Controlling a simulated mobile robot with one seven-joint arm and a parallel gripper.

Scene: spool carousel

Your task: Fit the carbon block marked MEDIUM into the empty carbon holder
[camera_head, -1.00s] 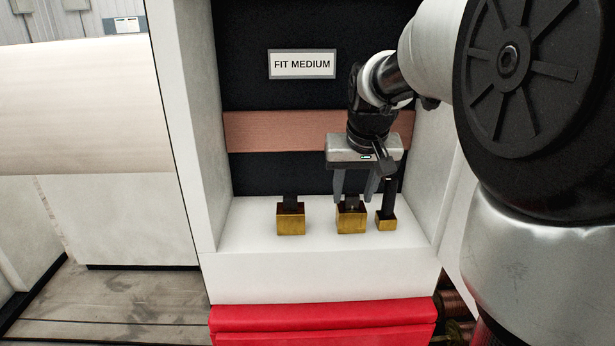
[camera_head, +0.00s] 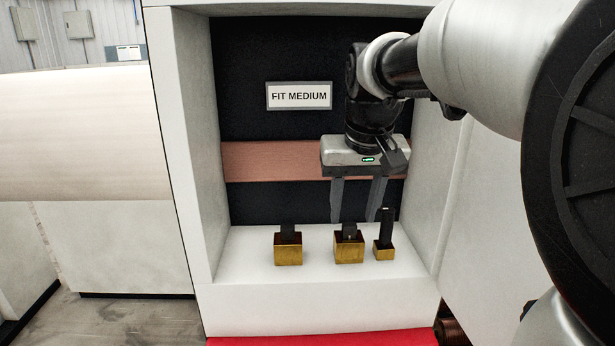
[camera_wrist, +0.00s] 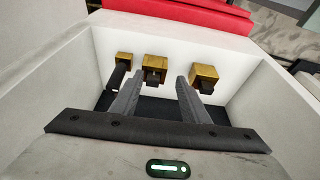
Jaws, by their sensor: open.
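Three brass boxes stand on the white ledge, each with a dark block upright in or on it: a left box (camera_head: 288,254) with a short block (camera_head: 288,233), a middle box (camera_head: 348,253) with a short block (camera_head: 349,231), and a smaller right box (camera_head: 384,254) with a taller, thinner block (camera_head: 387,226). No size marking on the blocks is legible, and I cannot tell an empty holder. My gripper (camera_head: 354,220) is open and empty, pointing down just above the middle block. In the wrist view my gripper (camera_wrist: 156,84) has its fingers apart, on either side of the middle block (camera_wrist: 153,76).
A sign reading FIT MEDIUM (camera_head: 299,96) hangs on the black back wall above a copper-coloured bar (camera_head: 270,161). White side walls close in the recess left and right. A red strip (camera_head: 330,341) runs along the front below. A large pale roll (camera_head: 80,135) is at the left.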

